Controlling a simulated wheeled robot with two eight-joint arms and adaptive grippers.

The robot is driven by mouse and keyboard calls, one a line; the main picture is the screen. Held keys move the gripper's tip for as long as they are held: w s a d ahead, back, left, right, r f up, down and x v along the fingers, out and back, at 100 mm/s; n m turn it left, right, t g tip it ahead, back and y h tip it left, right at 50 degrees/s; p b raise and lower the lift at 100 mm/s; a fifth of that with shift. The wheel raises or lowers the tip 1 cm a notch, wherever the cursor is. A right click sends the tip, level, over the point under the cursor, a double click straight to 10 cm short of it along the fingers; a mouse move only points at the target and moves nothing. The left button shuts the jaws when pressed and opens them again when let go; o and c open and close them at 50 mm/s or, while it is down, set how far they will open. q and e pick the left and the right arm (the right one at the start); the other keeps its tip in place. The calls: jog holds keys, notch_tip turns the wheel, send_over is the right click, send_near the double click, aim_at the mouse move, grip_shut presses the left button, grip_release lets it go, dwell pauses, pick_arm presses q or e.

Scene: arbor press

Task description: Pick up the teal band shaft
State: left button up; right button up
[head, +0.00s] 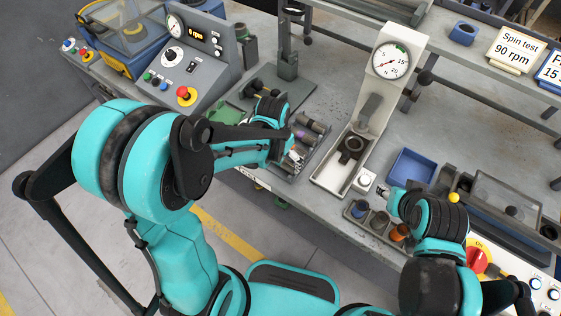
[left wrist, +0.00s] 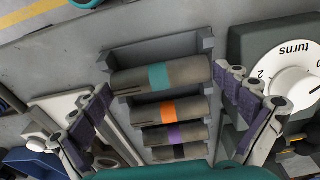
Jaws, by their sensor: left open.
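The teal band shaft (left wrist: 187,72) is a grey cylinder with a teal ring, lying at the top of a rack (left wrist: 160,47) in the left wrist view. Below it lie shafts with orange (left wrist: 170,110), purple (left wrist: 175,134) and dark bands. My left gripper (left wrist: 163,84) is open, its purple-padded fingers apart on either side of the row, nothing between them held. In the head view my left gripper (head: 290,140) is over the rack, and I cannot pick out the teal band there. My right gripper (head: 385,191) is beside the press base; its jaws are unclear.
The arbor press (head: 378,95) with its dial stands right of the rack. A control box (head: 180,65) and a green tray (head: 228,112) are to the left; a dial marked turns (left wrist: 290,70) is close to my left gripper. A blue bin (head: 412,167) lies right.

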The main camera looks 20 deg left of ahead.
pick_arm(q)
jog(key=c, duration=1.1)
jog(key=shift+c, duration=0.2)
